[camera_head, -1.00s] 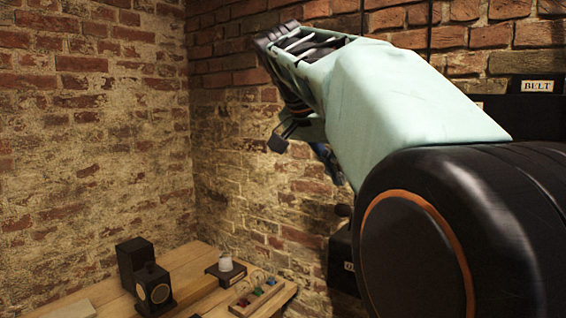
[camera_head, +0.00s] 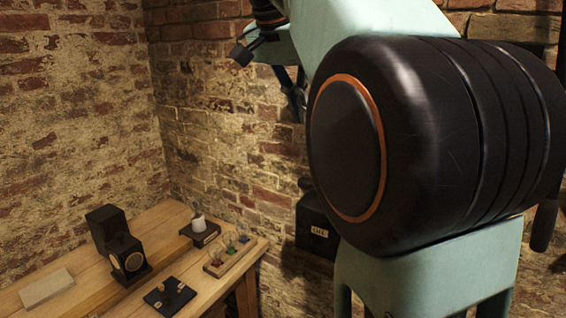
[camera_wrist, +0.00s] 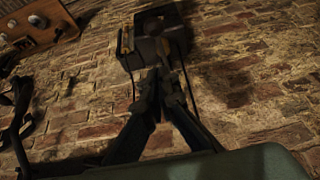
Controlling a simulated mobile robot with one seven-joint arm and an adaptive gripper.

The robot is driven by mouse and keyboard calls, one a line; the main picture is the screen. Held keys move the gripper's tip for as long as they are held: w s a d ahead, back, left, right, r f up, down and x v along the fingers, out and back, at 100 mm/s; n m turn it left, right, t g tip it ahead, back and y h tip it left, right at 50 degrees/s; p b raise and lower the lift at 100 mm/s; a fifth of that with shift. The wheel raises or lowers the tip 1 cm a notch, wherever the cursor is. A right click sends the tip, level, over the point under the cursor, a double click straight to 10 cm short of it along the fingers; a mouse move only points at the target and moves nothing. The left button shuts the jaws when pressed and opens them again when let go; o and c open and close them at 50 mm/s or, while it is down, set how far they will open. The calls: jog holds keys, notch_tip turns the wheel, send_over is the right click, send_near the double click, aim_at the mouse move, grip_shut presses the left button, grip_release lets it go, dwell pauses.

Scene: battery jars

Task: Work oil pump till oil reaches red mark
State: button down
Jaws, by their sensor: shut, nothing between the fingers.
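A black box with a pale label (camera_head: 318,232), too small to read surely, is on the brick wall left of my arm's large black joint, which partly hides it. A dark box with a yellowish upright strip (camera_wrist: 127,40) is at the top middle of the wrist view; it may be the oil pump, but I cannot make out an oil level or red mark. My gripper (camera_wrist: 160,84) is shut and empty, its fingertips pointing at the lower part of that box. I cannot tell whether they touch it. In the head view, dark gripper parts show in front of the wall.
A wooden bench (camera_head: 60,245) in the left corner holds a black boxed device (camera_head: 122,255), a white cup-like piece on a dark base (camera_head: 198,222), a rack of small glass bulbs (camera_head: 228,255) and a pale slab (camera_head: 47,287). A wooden panel (camera_wrist: 35,25) shows top left in the wrist view.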

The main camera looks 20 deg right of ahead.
jog(key=b, duration=0.1)
send_over(305, 177)
jog(key=f, duration=0.6)
jog(key=d+f, duration=0.1)
jog(key=f, duration=0.2)
jog(key=shift+s+a+f+b, duration=0.1)
jog(key=shift+a+f+b, duration=0.05)
jog(key=shift+f, duration=0.4)
jog(key=shift+a+f+b, duration=0.15)
jog(key=shift+f, duration=0.4)
jog(key=shift+s+a+f, duration=0.15)
jog(key=shift+a+f, duration=0.1)
jog(key=shift+f, duration=0.5)
jog(key=shift+f, duration=0.15)
